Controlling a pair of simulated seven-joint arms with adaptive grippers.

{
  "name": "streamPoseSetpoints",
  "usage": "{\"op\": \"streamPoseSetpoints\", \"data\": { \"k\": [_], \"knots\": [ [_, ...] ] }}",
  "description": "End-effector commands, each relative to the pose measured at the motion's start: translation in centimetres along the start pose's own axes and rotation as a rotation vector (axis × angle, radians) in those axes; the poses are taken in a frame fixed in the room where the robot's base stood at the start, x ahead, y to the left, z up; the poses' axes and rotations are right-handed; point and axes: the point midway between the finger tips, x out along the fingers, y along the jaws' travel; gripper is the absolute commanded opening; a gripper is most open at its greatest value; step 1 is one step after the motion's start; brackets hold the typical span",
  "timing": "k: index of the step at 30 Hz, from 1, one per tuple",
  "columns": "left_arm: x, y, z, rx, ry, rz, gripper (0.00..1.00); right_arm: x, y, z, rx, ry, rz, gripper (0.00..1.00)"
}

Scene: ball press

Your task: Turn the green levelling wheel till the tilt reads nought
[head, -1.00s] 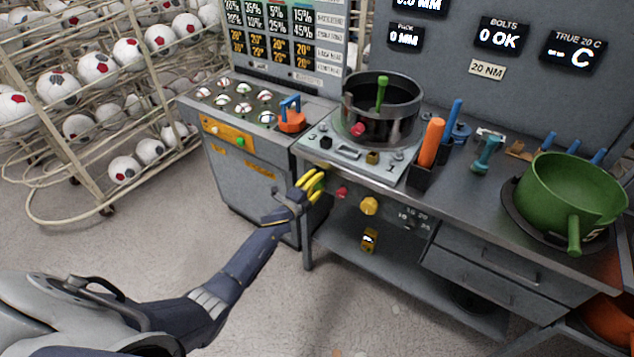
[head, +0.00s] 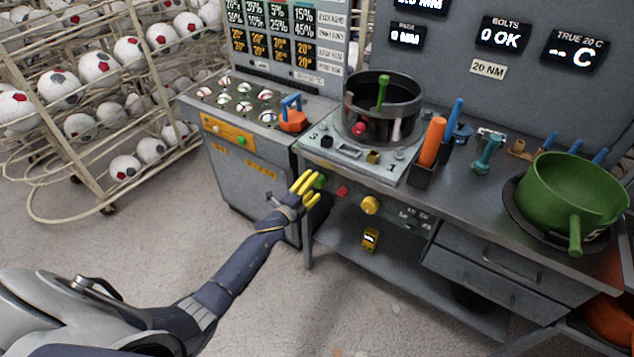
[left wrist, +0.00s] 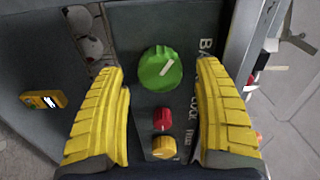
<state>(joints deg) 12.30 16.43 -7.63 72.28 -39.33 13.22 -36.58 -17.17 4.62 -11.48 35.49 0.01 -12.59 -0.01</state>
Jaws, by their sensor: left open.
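The green wheel (left wrist: 160,68) is a round knob on the front panel of the press bench. No clearly legible tilt reading shows. My right gripper is out of view.
Beside the wheel are a red knob (left wrist: 162,119) and a yellow knob (left wrist: 164,147). A black ring (head: 382,110) stands on the press plate above. A small yellow meter (head: 370,240) is below the panel. A green pot (head: 570,195) sits at the right.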

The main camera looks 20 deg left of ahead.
Motion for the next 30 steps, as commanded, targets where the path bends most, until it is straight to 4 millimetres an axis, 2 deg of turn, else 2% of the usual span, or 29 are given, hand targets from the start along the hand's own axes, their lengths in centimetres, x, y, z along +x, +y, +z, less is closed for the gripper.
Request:
{"op": "streamPoseSetpoints", "data": {
  "k": [6,15,21,30],
  "knots": [
    [-3.9,0.1,0.0,-0.001,0.000,0.001,0.69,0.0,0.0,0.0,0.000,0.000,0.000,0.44],
    [-7.6,0.0,0.0,0.000,-0.001,0.000,0.69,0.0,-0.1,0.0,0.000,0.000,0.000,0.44],
    [-8.7,-0.1,0.0,0.000,-0.001,-0.001,0.69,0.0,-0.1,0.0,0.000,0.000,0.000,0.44],
    [-8.9,-0.1,0.0,0.000,0.000,-0.001,0.69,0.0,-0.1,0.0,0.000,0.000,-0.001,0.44]
  ]
}}
